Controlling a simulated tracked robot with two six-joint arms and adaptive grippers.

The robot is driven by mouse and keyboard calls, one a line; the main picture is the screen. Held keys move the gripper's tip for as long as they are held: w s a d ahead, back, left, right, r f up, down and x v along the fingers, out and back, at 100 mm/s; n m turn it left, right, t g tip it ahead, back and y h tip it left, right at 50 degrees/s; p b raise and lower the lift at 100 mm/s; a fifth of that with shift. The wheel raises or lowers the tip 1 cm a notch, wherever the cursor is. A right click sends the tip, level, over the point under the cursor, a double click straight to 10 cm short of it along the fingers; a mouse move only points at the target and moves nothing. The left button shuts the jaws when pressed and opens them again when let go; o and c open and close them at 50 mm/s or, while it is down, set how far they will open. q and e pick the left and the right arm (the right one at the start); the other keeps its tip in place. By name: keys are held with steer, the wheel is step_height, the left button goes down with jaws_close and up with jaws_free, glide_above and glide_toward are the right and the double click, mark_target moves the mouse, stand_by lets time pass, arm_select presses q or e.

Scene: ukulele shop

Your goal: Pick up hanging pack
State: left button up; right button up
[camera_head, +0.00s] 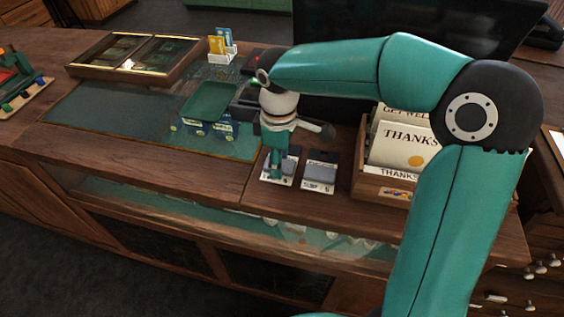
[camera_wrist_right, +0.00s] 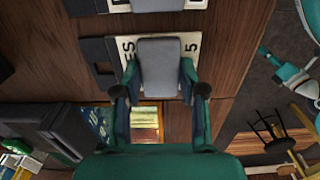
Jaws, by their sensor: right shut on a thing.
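A hanging pack (camera_head: 289,183) with a grey blister on a white printed card lies on the wooden counter. My right gripper (camera_head: 278,168) comes down on it from above and hides part of it. In the right wrist view, the grey blister of this pack (camera_wrist_right: 161,66) sits between the two fingertips of my right gripper (camera_wrist_right: 160,78). The fingers are shut on its sides, and the card shows on both sides. A second hanging pack (camera_head: 319,172) lies beside it to the right, apart from the gripper. My left gripper is not in view.
A wooden box of cards (camera_head: 371,178) stands right of the packs. A framed case (camera_head: 134,56) and a small card holder (camera_head: 222,47) stand farther back. The counter's front edge is close.

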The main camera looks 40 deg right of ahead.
steer(key=shift+r, duration=0.1)
step_height(320, 180, up, 20)
steer(key=p, duration=0.2)
steer(key=shift+p, duration=0.35)
stand_by(0.8)
